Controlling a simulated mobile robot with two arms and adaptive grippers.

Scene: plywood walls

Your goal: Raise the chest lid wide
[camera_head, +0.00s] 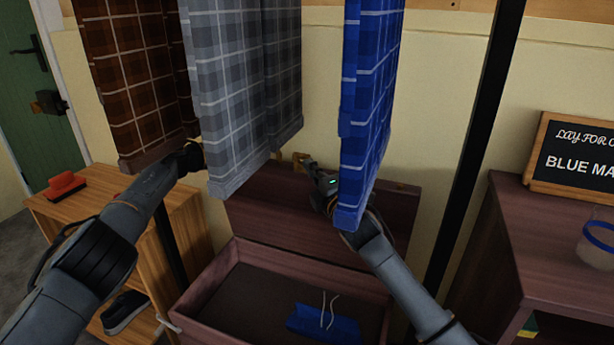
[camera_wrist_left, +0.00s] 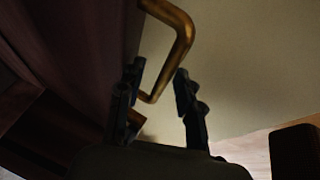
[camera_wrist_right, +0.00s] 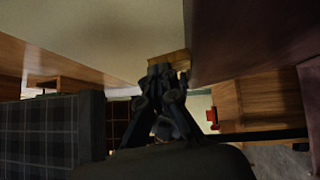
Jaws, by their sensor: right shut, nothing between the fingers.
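The dark reddish-brown chest (camera_head: 205,287) stands open below the hanging garments. Its lid (camera_head: 275,205) is raised and leans back near the wall. My right gripper (camera_head: 309,166) is shut and empty at the lid's upper edge, beside a brass handle (camera_head: 299,157). The right wrist view shows its closed fingertips (camera_wrist_right: 167,70) close to the brass piece (camera_wrist_right: 180,60) and the dark lid (camera_wrist_right: 250,35).
Brown, grey (camera_head: 225,90) and blue (camera_head: 370,100) checked garments hang around both arms. A blue folded item (camera_head: 322,322) lies in the chest. A wooden shelf (camera_head: 190,215) stands left, a dark cabinet (camera_head: 500,240) right, with a black post (camera_head: 475,150) between chest and cabinet.

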